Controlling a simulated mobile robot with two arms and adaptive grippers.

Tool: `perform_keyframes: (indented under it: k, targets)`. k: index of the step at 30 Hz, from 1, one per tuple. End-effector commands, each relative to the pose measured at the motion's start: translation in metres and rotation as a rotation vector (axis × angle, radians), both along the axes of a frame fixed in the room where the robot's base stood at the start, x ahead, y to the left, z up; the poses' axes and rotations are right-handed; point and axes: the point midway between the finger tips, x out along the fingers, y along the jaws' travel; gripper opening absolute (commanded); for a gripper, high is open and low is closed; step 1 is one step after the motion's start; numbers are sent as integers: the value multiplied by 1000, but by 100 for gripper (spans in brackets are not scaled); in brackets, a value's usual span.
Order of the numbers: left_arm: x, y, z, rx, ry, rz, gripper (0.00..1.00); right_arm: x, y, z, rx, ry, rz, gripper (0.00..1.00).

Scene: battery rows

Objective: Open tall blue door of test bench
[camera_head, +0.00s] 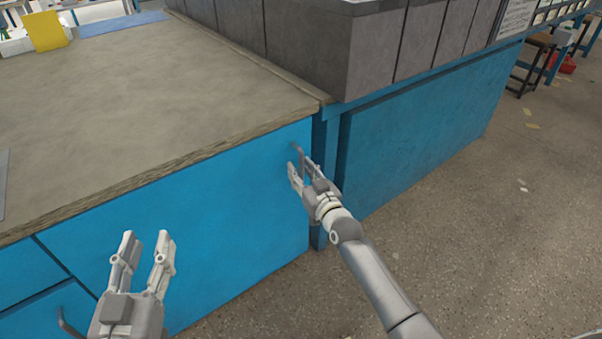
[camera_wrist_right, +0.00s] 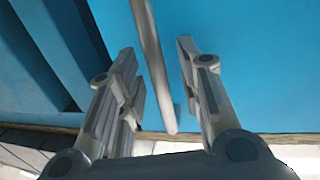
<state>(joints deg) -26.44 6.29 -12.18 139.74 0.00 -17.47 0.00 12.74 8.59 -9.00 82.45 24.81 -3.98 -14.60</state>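The tall blue door (camera_head: 225,205) is the wide blue front panel of the bench, below the worktop, and it looks closed. Its grey bar handle (camera_head: 298,150) is near the door's upper right edge. My right gripper (camera_head: 299,165) is at this handle. In the right wrist view the handle (camera_wrist_right: 152,65) runs between the two fingers of the open right gripper (camera_wrist_right: 158,85), with gaps showing on both sides. My left gripper (camera_head: 146,240) is open and empty in front of the door's lower left part.
The wooden worktop (camera_head: 150,90) overhangs the door. Blue drawers (camera_head: 25,270) are at the left, with another handle (camera_head: 68,322) below.

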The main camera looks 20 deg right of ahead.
Motion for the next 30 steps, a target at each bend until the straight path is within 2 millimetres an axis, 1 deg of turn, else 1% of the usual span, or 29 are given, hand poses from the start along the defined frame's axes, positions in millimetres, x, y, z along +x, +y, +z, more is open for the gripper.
perform_keyframes:
  k: [5, 12, 14, 20, 21, 30]
  targets:
    - [0, -1, 7, -10, -36, -2, 40, 4, 1, 0, 0, 0, 0, 33]
    - [0, -1, 8, -10, -39, -2, 40, 5, 1, 0, 0, 0, 0, 33]
    - [0, -1, 8, -10, -39, -2, 40, 5, 1, 0, 0, 0, 0, 27]
    - [0, -1, 8, -10, -39, -2, 40, 5, 1, 0, 1, 0, 0, 1]
    - [0, -1, 8, -10, -39, -2, 40, 4, 1, 0, 0, 0, 0, 0]
    - [0, -1, 8, -10, -38, -2, 40, 4, 1, 0, 0, 0, 0, 0]
